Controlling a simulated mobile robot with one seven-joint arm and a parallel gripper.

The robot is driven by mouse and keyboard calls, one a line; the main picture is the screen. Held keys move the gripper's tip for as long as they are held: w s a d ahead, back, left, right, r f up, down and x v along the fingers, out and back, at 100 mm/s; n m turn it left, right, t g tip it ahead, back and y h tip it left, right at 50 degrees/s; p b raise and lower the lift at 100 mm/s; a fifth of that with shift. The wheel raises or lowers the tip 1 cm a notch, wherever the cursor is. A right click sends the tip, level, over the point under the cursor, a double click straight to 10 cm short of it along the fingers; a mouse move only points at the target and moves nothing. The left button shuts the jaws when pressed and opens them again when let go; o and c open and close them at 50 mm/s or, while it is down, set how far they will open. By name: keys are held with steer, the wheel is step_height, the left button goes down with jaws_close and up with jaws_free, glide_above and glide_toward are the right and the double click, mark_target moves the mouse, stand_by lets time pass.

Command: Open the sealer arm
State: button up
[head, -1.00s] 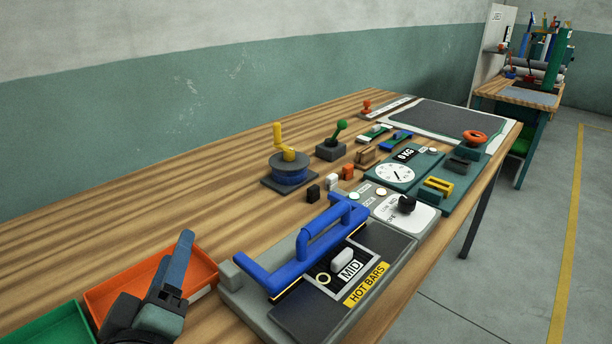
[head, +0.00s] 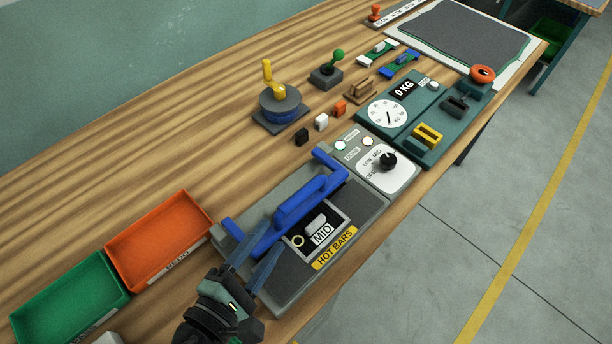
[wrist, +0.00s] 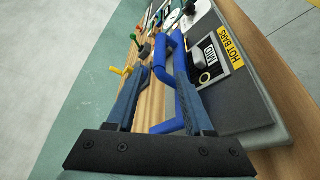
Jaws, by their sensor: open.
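The sealer arm is a blue bar with a raised blue handle (head: 308,200), lying low along the grey sealer base (head: 290,295). In the wrist view the blue handle (wrist: 187,97) shows beside the right finger, partly hidden by it. My gripper (head: 271,234) is open and empty, over the near end of the sealer. Its fingers hide part of the arm's near end. In the wrist view the fingers of my gripper (wrist: 161,62) are spread wide. I cannot tell whether a finger touches the arm.
A plate marked MID (head: 322,234) and a yellow HOT BARS label (head: 335,248) are on the sealer. A dial panel (head: 385,170) and a scale (head: 390,112) stand beyond it. Orange (head: 160,236) and green (head: 70,298) trays sit left. The table's middle left is clear.

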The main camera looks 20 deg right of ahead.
mark_target(292, 208)
steer(key=p+x, duration=0.1)
steer(key=x, duration=1.1)
jaws_close()
stand_by(1.1)
